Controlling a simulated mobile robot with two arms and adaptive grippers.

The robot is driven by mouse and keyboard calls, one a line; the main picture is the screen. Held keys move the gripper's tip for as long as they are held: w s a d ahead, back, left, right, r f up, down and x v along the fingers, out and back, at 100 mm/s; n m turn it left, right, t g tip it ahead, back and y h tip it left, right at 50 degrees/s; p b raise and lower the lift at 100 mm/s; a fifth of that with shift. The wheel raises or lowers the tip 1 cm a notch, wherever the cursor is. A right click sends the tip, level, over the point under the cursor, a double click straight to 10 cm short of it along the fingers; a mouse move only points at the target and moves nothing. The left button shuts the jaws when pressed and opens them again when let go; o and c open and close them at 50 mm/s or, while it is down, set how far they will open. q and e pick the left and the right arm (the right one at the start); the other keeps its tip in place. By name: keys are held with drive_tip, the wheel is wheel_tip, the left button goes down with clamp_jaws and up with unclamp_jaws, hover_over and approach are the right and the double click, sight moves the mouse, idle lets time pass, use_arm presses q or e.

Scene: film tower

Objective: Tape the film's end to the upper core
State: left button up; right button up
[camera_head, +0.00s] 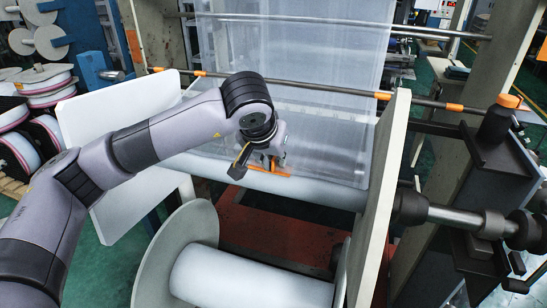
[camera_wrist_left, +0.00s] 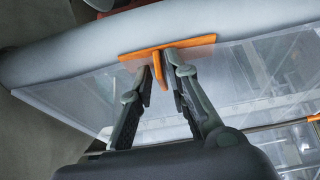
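The translucent film (camera_head: 325,110) hangs down to the pale upper core (camera_head: 325,192), a horizontal roller between two side plates. My left gripper (camera_head: 262,165) is at the film's lower end, just above this core. An orange tape piece (camera_head: 270,171) lies under its fingers along the film's edge. My right gripper is not in view.
A wide white roll (camera_head: 245,280) with a round flange (camera_head: 160,268) sits below the upper core. A side plate (camera_head: 380,190) stands right of the core, and a pale panel (camera_head: 125,110) at the left. A metal bar (camera_head: 320,88) with orange collars crosses behind.

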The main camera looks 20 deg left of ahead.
use_arm(q)
drive_tip(key=shift+o, duration=1)
